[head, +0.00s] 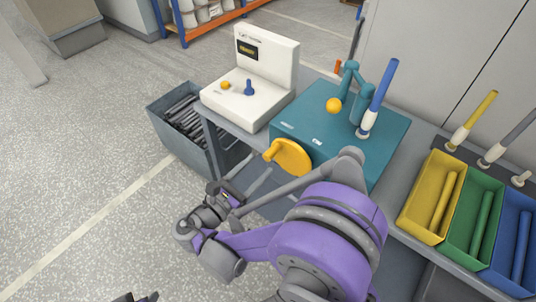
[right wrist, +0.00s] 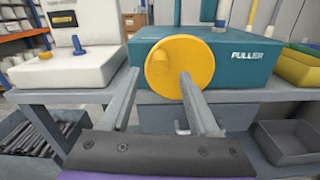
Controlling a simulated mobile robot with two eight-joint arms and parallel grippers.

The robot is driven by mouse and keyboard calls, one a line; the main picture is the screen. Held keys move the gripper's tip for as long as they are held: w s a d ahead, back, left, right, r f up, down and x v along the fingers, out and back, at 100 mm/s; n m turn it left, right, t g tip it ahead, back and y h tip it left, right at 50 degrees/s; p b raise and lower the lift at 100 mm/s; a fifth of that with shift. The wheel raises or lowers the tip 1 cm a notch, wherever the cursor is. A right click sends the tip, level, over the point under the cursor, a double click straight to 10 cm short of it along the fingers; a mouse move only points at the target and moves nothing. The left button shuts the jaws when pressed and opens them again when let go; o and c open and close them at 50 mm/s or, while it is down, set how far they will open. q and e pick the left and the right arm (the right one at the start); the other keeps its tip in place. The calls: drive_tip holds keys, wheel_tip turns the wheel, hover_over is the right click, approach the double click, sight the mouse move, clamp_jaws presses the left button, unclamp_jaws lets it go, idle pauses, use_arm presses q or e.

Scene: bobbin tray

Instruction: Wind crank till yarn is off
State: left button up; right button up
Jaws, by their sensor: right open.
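The yellow crank (head: 292,157) is a disc with a knob on the front of the teal machine (head: 390,150); it also shows in the right wrist view (right wrist: 190,65). A blue bobbin (head: 383,85) stands tilted on the machine, with a white band of yarn (head: 367,125) near its foot. My right gripper (head: 261,164) is open in front of the crank. In the right wrist view its fingers (right wrist: 158,78) point at the crank's knob (right wrist: 158,68), one on each side; contact cannot be told. A dark part at the bottom edge looks like my left gripper (head: 135,297), mostly cut off.
A white device (head: 250,85) with a display and blue lever stands left of the machine. A grey bin (head: 165,140) of dark tubes is below it. Yellow (head: 422,210), green (head: 464,222) and blue (head: 503,245) trays lie at right. Bobbins stand behind them. Floor at left is clear.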

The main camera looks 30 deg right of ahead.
sight(268, 156)
drive_tip(key=x, duration=0.5)
drive_tip(key=shift+w+d, duration=0.1)
drive_tip(key=shift+d, duration=0.05)
clamp_jaws()
